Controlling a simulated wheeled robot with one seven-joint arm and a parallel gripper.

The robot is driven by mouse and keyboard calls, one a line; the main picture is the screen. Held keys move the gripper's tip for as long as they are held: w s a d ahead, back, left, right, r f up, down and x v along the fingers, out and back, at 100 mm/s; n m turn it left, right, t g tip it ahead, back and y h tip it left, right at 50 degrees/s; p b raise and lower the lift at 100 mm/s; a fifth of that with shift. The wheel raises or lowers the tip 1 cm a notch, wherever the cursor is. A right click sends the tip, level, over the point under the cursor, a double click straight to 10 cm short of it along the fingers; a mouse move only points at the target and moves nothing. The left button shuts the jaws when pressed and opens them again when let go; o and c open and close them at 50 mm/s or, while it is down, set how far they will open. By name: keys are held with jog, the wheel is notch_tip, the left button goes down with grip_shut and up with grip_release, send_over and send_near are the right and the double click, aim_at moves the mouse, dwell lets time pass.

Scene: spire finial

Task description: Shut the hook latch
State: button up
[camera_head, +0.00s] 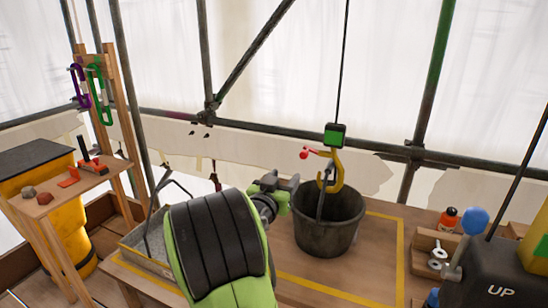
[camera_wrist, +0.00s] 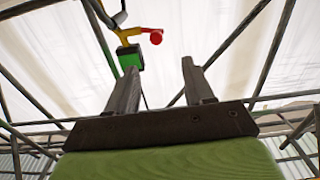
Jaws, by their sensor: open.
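A yellow hook (camera_head: 337,172) hangs from a green block (camera_head: 335,135) on a cable above a dark bucket (camera_head: 325,235). A red latch lever with a round red knob (camera_head: 304,155) sticks out to the left of the hook's top, away from its tip. The bucket's grey handle (camera_head: 320,203) rises to the hook; I cannot tell whether it sits in the bend. My gripper (camera_head: 284,186) is left of the hook, lower than the knob. In the wrist view my gripper (camera_wrist: 160,66) is open and empty, with the knob (camera_wrist: 156,38) beyond the fingertips.
The bucket stands on a wooden deck (camera_head: 380,275) with yellow lines. A grey tray (camera_head: 148,258) lies behind my arm. A dark box marked UP (camera_head: 495,275) is at the right. Scaffold poles surround the deck.

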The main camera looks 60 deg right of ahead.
aim_at(303, 156)
jog(key=d+p, duration=0.1)
jog(key=d, duration=0.4)
jog(key=w+d+p, duration=0.1)
jog(key=d, duration=0.4)
jog(key=d+p, duration=0.2)
jog(key=d, duration=0.3)
jog(key=shift+w+d+r, duration=0.2)
jog(key=shift+w, duration=0.15)
grip_shut()
